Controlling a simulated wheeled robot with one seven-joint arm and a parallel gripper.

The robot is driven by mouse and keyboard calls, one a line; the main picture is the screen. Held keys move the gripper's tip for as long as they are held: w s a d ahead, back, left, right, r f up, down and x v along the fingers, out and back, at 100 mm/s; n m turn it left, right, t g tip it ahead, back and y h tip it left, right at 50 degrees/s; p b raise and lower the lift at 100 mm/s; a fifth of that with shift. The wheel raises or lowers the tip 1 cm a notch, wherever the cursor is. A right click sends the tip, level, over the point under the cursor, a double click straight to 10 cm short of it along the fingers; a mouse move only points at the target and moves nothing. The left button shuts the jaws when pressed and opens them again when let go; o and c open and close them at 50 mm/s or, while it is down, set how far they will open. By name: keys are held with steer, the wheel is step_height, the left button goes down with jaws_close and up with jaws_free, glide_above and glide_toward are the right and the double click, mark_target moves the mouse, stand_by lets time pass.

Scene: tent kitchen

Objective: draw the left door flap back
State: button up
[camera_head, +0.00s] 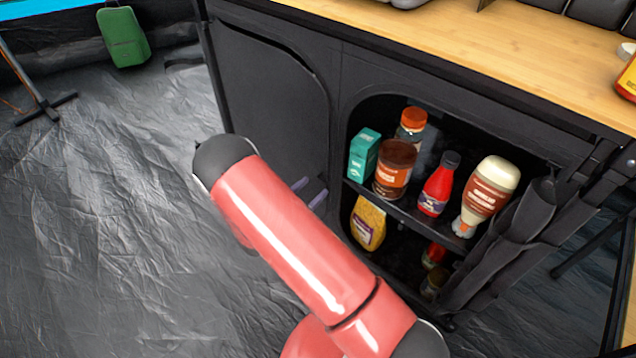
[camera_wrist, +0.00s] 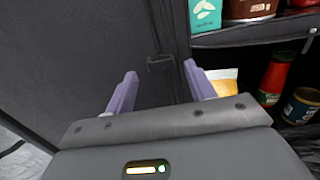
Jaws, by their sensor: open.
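The left door flap (camera_head: 265,90) is a dark fabric panel on the front of the black camp cupboard, and it covers the left compartment. In the wrist view the left flap (camera_wrist: 75,60) fills the left side, with a small tab or pull (camera_wrist: 160,62) near its right edge. My gripper (camera_head: 313,191) is in front of the flap's lower right part, mostly hidden behind my red arm. In the wrist view its two purple fingers (camera_wrist: 160,78) are apart, with the tab just beyond and between their tips. Nothing is visibly held.
The right compartment is open, its flap (camera_head: 515,225) bunched at the right. Its shelf (camera_head: 408,208) holds a teal box (camera_head: 363,155), a brown jar (camera_head: 394,170), a red bottle (camera_head: 438,186) and a tilted sauce bottle (camera_head: 488,192). The wooden worktop (camera_head: 480,45) lies above; floor (camera_head: 110,220) is clear at left.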

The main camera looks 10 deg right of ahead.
mark_target(321, 181)
steer(key=shift+x, duration=1.7)
steer(key=shift+c, duration=0.3)
steer(key=shift+a, duration=0.1)
jaws_close()
